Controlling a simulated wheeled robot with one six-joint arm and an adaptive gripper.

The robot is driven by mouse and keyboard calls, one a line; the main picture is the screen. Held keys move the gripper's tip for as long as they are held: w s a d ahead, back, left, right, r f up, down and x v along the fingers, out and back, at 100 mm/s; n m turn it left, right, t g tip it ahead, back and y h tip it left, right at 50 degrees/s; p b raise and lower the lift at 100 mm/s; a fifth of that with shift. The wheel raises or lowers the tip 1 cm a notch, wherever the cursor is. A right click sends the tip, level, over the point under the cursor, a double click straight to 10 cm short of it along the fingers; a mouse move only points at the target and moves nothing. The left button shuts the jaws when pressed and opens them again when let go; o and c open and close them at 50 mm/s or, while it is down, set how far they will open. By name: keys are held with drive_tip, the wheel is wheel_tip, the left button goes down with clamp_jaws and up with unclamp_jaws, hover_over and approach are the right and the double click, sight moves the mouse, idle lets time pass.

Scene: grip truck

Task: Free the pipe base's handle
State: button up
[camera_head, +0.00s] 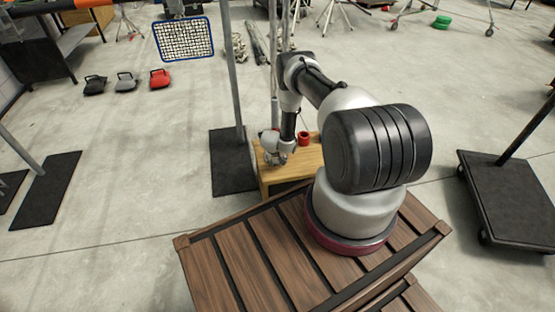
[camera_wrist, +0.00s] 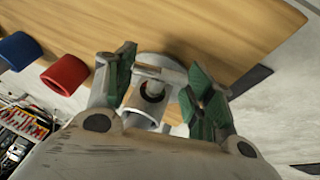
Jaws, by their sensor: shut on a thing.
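The pipe base (camera_wrist: 140,117) is a pale grey metal piece with a round, dark opening, at the wooden table (camera_wrist: 215,30) in the wrist view. Its handle (camera_wrist: 160,73) looks like a short light bar across the top of the opening. My gripper (camera_wrist: 158,84) has its green-padded fingers on either side of this piece and is shut on it, seemingly at the handle. The exact contact is partly hidden by the fingers. In the head view my gripper (camera_head: 278,152) is low over the small wooden table (camera_head: 305,160), and the pipe base cannot be made out.
A red ring (camera_wrist: 65,74) and a blue ring (camera_wrist: 19,51) lie left of my gripper. A box of tools (camera_wrist: 22,125) is below them. In the head view a post on a black base plate (camera_head: 232,165) stands close left of the table.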

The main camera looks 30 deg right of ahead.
drive_tip(key=shift+a+f+n+g+h, duration=0.1)
drive_tip(key=shift+a+n+g+h, duration=0.15)
drive_tip(key=shift+h, duration=0.35)
drive_tip(key=shift+a+f+n+g+h, duration=0.1)
drive_tip(key=shift+a+n+g+h, duration=0.1)
drive_tip(key=shift+h, duration=0.4)
drive_tip(key=h, duration=0.3)
drive_tip(key=n+h, duration=0.1)
drive_tip(key=h, duration=0.1)
drive_tip(key=shift+w+a+f+g, duration=0.15)
drive_tip(key=shift+a+f+g, duration=0.1)
drive_tip(key=shift+g, duration=0.1)
drive_tip(key=shift+h, duration=0.3)
drive_tip(key=o, duration=1)
drive_tip(key=shift+d+r, duration=0.1)
drive_tip(key=shift+d, duration=0.05)
